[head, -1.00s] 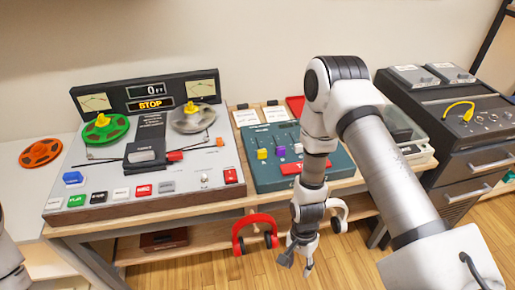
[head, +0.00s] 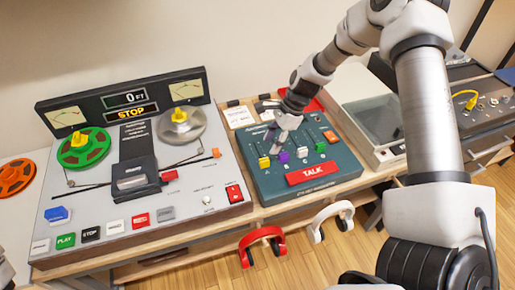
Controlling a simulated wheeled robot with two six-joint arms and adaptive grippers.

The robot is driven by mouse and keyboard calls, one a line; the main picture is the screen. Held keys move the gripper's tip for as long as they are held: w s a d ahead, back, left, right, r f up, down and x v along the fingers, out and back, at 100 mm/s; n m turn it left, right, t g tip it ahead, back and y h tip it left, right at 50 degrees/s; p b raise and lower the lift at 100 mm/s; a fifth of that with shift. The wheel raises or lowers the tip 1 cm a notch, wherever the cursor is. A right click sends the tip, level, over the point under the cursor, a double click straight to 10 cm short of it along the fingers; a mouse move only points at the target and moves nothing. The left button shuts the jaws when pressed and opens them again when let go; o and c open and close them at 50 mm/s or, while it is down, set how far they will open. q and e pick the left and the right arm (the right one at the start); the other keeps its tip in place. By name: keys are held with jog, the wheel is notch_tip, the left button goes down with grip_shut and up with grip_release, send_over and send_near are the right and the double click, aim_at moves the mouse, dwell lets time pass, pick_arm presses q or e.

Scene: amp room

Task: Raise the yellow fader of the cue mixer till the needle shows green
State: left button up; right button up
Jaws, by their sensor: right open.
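The cue mixer (head: 346,168) is a teal box with a red TALK bar (head: 312,174) along its front. The yellow fader (head: 264,162) is the leftmost of its row of coloured knobs, beside the purple fader (head: 283,157). My right gripper (head: 273,143) is open, pointing down over the mixer just behind the yellow and purple faders. I cannot tell whether it touches either knob. The arm and gripper cover part of the mixer's back, and I cannot make out a needle there. My left gripper is not in view.
A tape machine (head: 100,205) with reels and two needle meters stands left of the mixer. A grey clear-lidded unit (head: 375,125) is at the right. Red headphones (head: 262,240) and white headphones (head: 333,215) hang at the front edge. Cards (head: 239,117) lie behind the mixer.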

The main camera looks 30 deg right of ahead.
aim_at(266, 160)
jog(key=shift+s+a+f+b, duration=0.2)
jog(key=shift+s+a+f, duration=0.2)
jog(key=shift+f, duration=0.2)
jog(key=shift+s+a+f+b, duration=0.15)
jog(key=shift+s+a+f, duration=0.25)
jog(key=shift+f, duration=0.2)
jog(key=f, duration=0.1)
jog(key=w+f, duration=0.1)
jog(key=a+f, duration=0.1)
jog(key=f, duration=0.1)
jog(key=shift+w+b, duration=0.25)
jog(key=shift+b, duration=0.05)
jog(key=shift+s+r, duration=0.3)
jog(key=shift+c, duration=0.3)
jog(key=shift+f, duration=0.1)
grip_shut()
